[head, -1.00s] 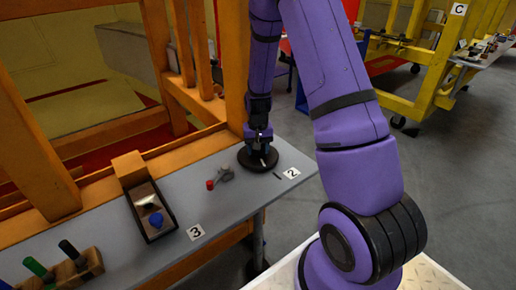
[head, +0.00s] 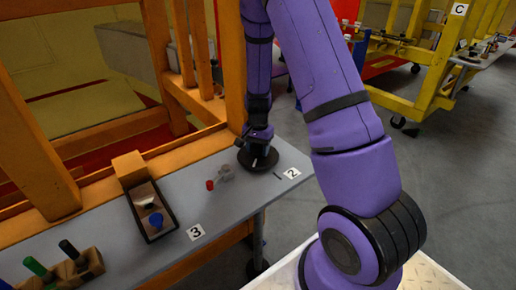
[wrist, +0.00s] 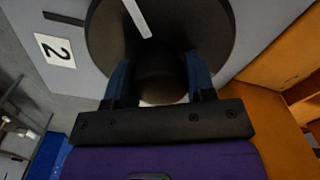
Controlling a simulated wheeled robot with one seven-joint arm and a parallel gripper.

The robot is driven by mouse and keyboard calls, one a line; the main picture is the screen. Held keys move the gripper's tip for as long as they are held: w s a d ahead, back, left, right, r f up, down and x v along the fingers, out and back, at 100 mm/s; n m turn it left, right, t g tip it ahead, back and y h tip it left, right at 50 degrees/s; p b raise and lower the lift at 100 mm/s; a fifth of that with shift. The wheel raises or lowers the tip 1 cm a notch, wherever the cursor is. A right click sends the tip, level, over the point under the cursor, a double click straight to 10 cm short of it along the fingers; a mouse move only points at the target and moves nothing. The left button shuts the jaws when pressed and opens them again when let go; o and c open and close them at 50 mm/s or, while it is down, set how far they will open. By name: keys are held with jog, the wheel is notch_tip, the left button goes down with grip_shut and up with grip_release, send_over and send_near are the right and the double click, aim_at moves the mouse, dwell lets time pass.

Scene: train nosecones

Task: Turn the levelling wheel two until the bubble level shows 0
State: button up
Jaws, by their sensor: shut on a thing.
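Levelling wheel two is the black disc (head: 262,166) near the right end of the grey table, beside the "2" label (head: 292,173). It has a white mark on top, also seen in the wrist view, where the wheel (wrist: 210,25) fills the top middle. My gripper (wrist: 160,82) is shut on the wheel's dark central knob, with a blue finger on either side. In the head view my gripper (head: 258,138) is over the wheel, its fingers partly hidden. I cannot make out a bubble level or its reading for certain.
A small grey piece (head: 226,173) and a red piece (head: 210,185) lie left of the wheel. Orange frame posts (head: 230,65) rise behind the table.

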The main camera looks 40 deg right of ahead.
aim_at(258, 145)
dwell(0.3)
jog(key=o, duration=1.3)
notch_tip(258, 145, up, 11)
jog(key=shift+f, duration=0.1)
